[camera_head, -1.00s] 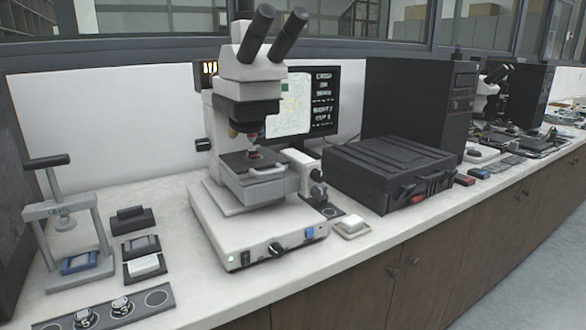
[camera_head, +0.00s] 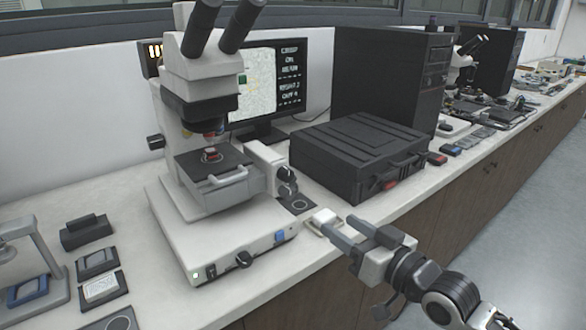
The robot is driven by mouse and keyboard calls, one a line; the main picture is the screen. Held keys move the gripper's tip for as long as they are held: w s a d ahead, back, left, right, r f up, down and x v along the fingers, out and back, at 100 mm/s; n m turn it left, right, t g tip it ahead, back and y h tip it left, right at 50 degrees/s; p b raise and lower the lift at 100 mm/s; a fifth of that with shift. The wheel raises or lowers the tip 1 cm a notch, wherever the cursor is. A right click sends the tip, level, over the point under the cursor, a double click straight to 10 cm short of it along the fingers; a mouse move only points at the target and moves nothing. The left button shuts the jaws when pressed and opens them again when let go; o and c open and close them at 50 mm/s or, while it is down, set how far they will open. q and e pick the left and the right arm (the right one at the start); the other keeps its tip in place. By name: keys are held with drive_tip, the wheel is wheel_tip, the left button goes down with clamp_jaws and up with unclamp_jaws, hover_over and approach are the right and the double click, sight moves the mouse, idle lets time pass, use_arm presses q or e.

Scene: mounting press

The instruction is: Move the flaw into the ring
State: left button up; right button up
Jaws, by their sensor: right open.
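The microscope (camera_head: 210,100) stands on the bench, with a small red-and-white specimen (camera_head: 211,155) on its dark stage (camera_head: 205,168). Dark stage knobs (camera_head: 287,184) sit on its right side. Behind it, the monitor (camera_head: 262,90) shows a pale speckled picture and white text, where "RIGHT 2" can be read. I cannot clearly make out the flaw or the ring on the screen. My right gripper (camera_head: 340,222) is open over the bench's front edge, right of the knobs and apart from them. Its fingertips overlap a small white-topped block in the picture. My left gripper is out of view.
The small white-topped block (camera_head: 322,219) and a dark pad with a circle (camera_head: 301,204) lie right of the microscope. A black case (camera_head: 360,150) stands behind them. A hand press (camera_head: 25,265) and small dark blocks (camera_head: 97,262) are at left.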

drive_tip(key=r, duration=0.2)
approach(289, 177)
drive_tip(key=x, duration=0.7)
drive_tip(key=shift+w+a+p, duration=0.15)
drive_tip(key=shift+w+p, duration=0.05)
drive_tip(key=shift+p, duration=0.2)
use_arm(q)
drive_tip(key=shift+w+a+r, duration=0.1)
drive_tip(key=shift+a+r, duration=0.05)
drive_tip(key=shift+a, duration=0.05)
use_arm(e)
drive_tip(key=shift+w+a, duration=0.4)
drive_tip(key=shift+w, duration=0.15)
drive_tip(key=c, duration=1)
drive_tip(key=shift+f+m+b, duration=0.2)
drive_tip(key=shift+m+b, duration=0.45)
drive_tip(key=shift+m, duration=0.05)
drive_tip(key=shift+r+m, duration=0.1)
drive_tip(key=shift+m, duration=0.6)
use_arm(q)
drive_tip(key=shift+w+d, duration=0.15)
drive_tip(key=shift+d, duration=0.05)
use_arm(e)
drive_tip(key=shift+r+m, duration=0.1)
drive_tip(key=shift+m, duration=0.4)
